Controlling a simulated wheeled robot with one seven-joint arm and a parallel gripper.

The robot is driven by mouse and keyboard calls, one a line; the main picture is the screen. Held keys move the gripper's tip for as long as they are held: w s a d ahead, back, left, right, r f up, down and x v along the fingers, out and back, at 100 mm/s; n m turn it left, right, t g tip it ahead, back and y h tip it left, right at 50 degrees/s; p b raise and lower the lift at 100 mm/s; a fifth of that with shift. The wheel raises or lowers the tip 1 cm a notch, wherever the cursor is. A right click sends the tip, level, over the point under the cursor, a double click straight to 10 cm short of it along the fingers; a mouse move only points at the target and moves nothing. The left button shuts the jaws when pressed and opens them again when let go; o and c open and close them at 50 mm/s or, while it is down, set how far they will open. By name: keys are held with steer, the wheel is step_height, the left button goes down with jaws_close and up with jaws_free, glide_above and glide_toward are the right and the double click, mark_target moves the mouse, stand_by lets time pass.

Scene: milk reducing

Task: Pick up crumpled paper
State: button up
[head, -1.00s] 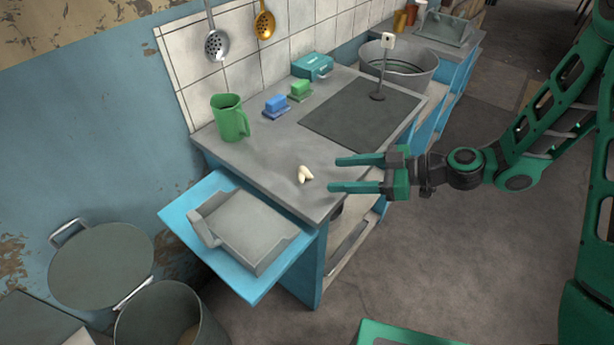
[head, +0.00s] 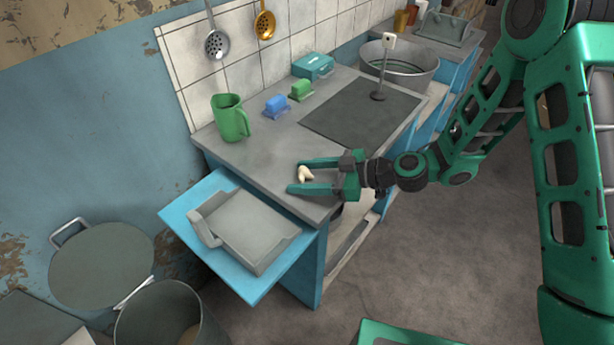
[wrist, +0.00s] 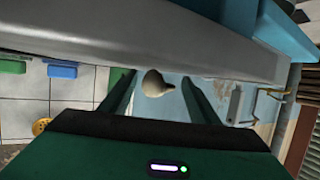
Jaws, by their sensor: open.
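The crumpled paper (head: 305,174) is a small cream-white lump on the grey counter (head: 262,160), near its front edge. My gripper (head: 293,176) is open, and in the head view its two green fingers reach over the counter on either side of the paper. In the wrist view the paper (wrist: 155,84) shows between the two fingers (wrist: 158,92), a little nearer the left one. I cannot tell whether either finger touches it.
A grey tray (head: 245,230) lies on the blue side shelf (head: 180,220). A bin (head: 165,320) stands at lower left.

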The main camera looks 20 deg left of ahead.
mark_target(305, 171)
steer(key=shift+c, duration=0.3)
steer(key=c, duration=1.1)
steer(key=shift+r, duration=0.85)
step_height(305, 171, up, 2)
steer(key=shift+r, duration=0.25)
steer(key=s+a+r, duration=0.2)
steer(key=a, duration=0.1)
steer(key=s+a+r, duration=0.2)
steer(key=s+a, duration=0.1)
steer(key=s+a+r, duration=0.2)
steer(key=a, duration=0.1)
steer(key=shift+s+r, duration=0.35)
steer(key=shift+r, duration=0.05)
